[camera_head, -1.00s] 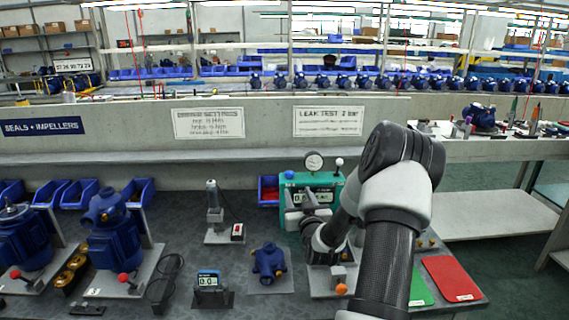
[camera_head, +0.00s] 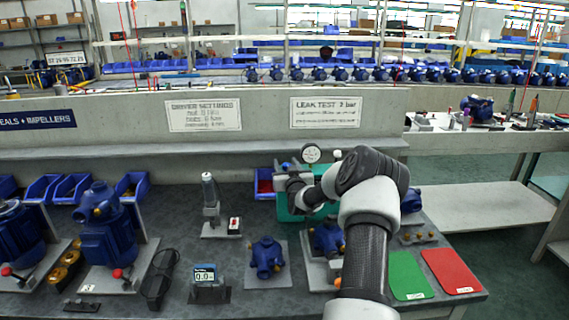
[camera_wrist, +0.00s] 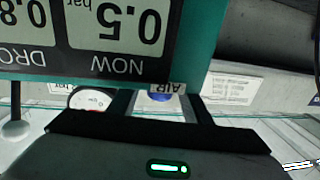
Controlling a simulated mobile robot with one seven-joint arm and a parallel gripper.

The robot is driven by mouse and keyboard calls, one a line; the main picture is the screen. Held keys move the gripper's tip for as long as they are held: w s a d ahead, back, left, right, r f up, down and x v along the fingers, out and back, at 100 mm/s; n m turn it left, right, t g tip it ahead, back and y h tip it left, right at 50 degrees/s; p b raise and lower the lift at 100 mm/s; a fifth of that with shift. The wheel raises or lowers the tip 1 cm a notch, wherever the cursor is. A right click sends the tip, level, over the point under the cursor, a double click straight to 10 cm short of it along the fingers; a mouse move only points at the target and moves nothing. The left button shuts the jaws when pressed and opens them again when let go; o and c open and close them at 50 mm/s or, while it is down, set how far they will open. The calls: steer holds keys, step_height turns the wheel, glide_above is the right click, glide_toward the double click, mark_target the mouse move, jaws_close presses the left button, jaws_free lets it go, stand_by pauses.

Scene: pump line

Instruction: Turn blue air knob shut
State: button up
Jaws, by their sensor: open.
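The blue air knob (camera_wrist: 160,96) shows in the wrist view under an AIR label, at the teal leak-test box (camera_wrist: 205,40). My gripper (camera_wrist: 162,108) is open, with one dark finger on each side of the knob. I cannot tell whether the fingers touch it. In the head view the knob (camera_head: 286,165) is a small blue spot just above my gripper (camera_head: 284,178), and my arm hides much of the teal box (camera_head: 284,208). The upside-down display (camera_wrist: 125,25) in the wrist view reads 0.5 bar NOW.
A round gauge (camera_head: 311,153) stands beside the knob. Blue pump bodies (camera_head: 266,256) and a small meter (camera_head: 206,279) sit on the dark bench. Green (camera_head: 407,275) and red (camera_head: 450,270) mats lie at the right.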

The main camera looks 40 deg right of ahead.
steer(key=shift+x, duration=1.35)
steer(key=c, duration=1)
steer(key=shift+d+m+g+h+b, duration=0.15)
steer(key=shift+m+g+h+b, duration=0.4)
steer(key=shift+m+g+h, duration=0.6)
steer(key=shift+c, duration=0.2)
steer(key=shift+s+d+m+g+h, duration=0.25)
steer(key=shift+m+g+h, duration=0.35)
steer(key=shift+h, duration=0.3)
steer(key=shift+s+d+m+g+h, duration=0.25)
steer(key=shift+m+g+h, duration=0.25)
steer(key=shift+h, duration=0.35)
steer(key=shift+r, duration=0.1)
steer(key=o, duration=1)
steer(key=shift+o, duration=0.2)
steer(key=p+v, duration=0.1)
steer(key=v, duration=1.6)
steer(key=shift+s, duration=0.3)
